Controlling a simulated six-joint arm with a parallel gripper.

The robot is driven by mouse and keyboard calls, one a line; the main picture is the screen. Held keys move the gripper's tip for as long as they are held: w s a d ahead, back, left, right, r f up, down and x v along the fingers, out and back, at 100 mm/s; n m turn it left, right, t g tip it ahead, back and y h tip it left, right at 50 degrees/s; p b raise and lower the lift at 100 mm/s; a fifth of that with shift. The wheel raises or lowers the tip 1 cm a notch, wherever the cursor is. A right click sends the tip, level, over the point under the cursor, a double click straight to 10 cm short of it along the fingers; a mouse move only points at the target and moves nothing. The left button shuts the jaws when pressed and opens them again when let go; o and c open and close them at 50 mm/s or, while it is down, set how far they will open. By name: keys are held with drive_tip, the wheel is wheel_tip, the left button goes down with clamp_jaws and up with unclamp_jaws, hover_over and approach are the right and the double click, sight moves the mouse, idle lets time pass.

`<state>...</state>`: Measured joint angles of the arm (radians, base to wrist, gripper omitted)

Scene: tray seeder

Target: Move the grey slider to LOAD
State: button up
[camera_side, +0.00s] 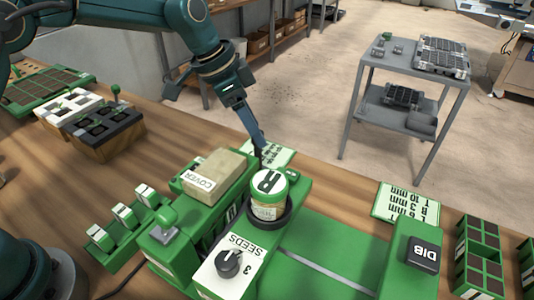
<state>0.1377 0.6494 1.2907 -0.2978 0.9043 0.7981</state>
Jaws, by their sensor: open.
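The green seeder machine (345,236) fills the lower middle of the side view. A small grey block with a green knob (165,219) sits at the machine's left end; it may be the grey slider, but I cannot tell for certain. No LOAD mark can be read. My gripper (258,158) points down behind the jar (270,206), which has a white-and-green lid marked R and stands in a dark ring. The gripper is open, well to the right of the grey block and apart from it. Its fingertips are small and partly hidden by the jar.
A tan COVER block (214,173) sits between the grey block and the jar. In front are a SEEDS dial (229,263) and a green rack with white-topped pieces (121,215). A DIB block (422,254) stands at right. Trays (100,127) lie at left.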

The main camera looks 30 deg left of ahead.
drive_tip(key=shift+w+d+f, duration=0.1)
drive_tip(key=shift+f, duration=0.25)
clamp_jaws()
drive_tip(key=shift+r, duration=0.1)
idle(1.1)
